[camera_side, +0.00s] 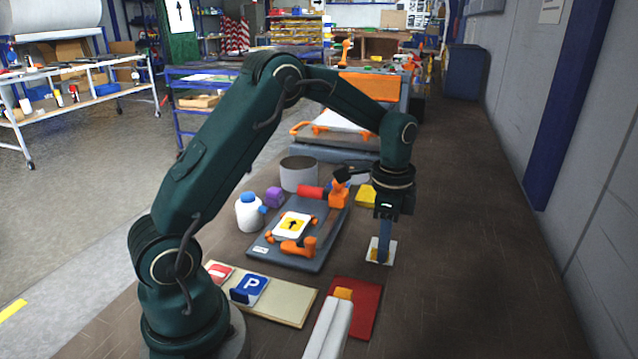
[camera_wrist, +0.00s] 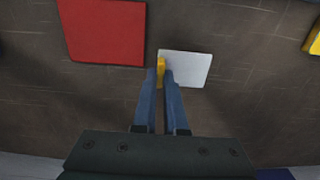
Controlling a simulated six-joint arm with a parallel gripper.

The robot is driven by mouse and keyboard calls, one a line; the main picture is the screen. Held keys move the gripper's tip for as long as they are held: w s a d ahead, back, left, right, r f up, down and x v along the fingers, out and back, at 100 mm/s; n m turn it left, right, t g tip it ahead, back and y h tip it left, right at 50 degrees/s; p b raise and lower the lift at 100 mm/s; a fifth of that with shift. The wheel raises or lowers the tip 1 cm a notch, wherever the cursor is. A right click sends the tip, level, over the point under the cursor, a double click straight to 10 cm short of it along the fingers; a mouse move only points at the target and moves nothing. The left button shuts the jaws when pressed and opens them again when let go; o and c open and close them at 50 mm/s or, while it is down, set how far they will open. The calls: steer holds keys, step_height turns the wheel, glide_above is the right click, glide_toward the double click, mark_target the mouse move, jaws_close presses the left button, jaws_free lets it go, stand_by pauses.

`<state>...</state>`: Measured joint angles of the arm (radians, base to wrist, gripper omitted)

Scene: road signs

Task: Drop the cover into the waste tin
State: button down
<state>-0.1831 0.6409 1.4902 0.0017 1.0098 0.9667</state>
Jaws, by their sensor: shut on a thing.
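The cover (camera_side: 387,246) is a thin white square with a yellow tab, low over the brown bench at centre right. It also shows in the wrist view (camera_wrist: 189,68). My gripper (camera_side: 380,259) points down at it, and in the wrist view its blue fingers (camera_wrist: 163,72) are shut on the yellow tab. I cannot tell whether the cover touches the bench. The waste tin, a grey cylinder (camera_side: 299,176), stands farther back and left of my gripper, behind the dark fixture. Its inside is hard to see.
A beige board (camera_side: 290,303) with signs and a red mat (camera_side: 367,310) lie in front. The bench's right side is clear.

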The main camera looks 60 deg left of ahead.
steer(key=shift+f, duration=1.7)
steer(key=c, duration=1)
jaws_free()
steer(key=shift+f, duration=0.1)
